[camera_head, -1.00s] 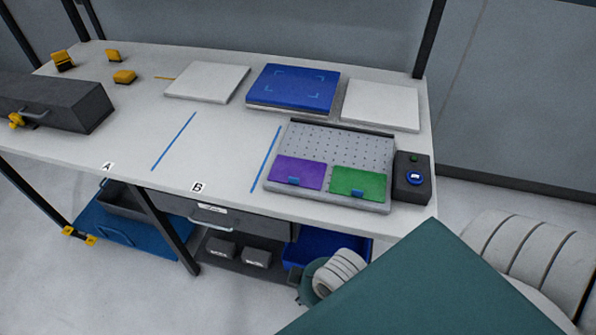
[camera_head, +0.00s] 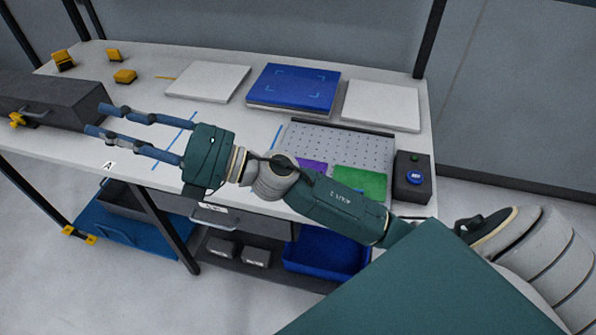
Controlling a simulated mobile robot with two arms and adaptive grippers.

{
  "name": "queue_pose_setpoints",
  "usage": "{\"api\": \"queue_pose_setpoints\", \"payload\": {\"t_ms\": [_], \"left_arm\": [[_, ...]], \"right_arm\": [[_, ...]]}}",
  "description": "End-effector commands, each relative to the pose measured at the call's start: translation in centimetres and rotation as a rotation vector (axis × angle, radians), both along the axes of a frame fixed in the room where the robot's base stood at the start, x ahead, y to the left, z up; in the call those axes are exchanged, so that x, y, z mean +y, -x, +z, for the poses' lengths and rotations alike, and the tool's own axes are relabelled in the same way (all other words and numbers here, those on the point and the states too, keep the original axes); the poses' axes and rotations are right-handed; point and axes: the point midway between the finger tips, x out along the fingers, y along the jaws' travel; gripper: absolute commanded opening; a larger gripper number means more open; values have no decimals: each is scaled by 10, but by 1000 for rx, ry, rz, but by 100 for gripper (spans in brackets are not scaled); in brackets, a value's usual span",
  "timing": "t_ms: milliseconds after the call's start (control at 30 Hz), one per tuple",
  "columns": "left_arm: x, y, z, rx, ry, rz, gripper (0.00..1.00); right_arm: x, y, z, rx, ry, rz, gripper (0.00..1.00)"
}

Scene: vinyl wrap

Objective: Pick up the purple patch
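The purple patch (camera_head: 313,166) lies on the front left of the grey perforated plate (camera_head: 340,143). My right arm covers most of it, and only its upper part shows. The green patch (camera_head: 362,181) lies beside it on the right, its lower edge partly hidden. My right gripper (camera_head: 94,118) reaches left across the table, well to the left of the purple patch. Its two blue fingers are spread apart with nothing between them. My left gripper is not in view.
A blue panel (camera_head: 292,86) lies at the back between a left white panel (camera_head: 207,81) and a right white panel (camera_head: 381,105). A dark box with a blue button (camera_head: 412,177) stands right of the plate. A dark drawer box (camera_head: 60,102) sits at the left, near my fingertips.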

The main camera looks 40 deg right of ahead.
Motion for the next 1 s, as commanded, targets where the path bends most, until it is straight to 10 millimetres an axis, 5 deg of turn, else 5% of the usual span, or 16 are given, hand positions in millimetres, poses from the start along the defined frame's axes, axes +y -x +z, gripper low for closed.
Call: {"api": "queue_pose_setpoints", "payload": {"t_ms": [100, 167, 267, 400, 500, 633, 767, 1000], "left_arm": [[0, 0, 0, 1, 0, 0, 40], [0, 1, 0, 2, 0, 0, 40], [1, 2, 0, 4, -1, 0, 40], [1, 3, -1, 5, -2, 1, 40], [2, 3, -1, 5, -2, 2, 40], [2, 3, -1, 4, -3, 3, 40], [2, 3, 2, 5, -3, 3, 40], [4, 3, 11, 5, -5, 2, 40]], "right_arm": [[41, 26, -43, -233, 429, 227, 27], [39, 33, -83, -306, 663, 334, 27], [-6, 28, -152, -347, 1066, 492, 27], [-129, 9, -208, -239, 1563, 644, 27], [-214, 4, -213, -96, 1808, 706, 27], [-283, 8, -203, 59, 1975, 746, 27], [-310, 13, -202, 133, 2034, 765, 27], [-312, 14, -238, 141, 2039, 769, 27]]}}
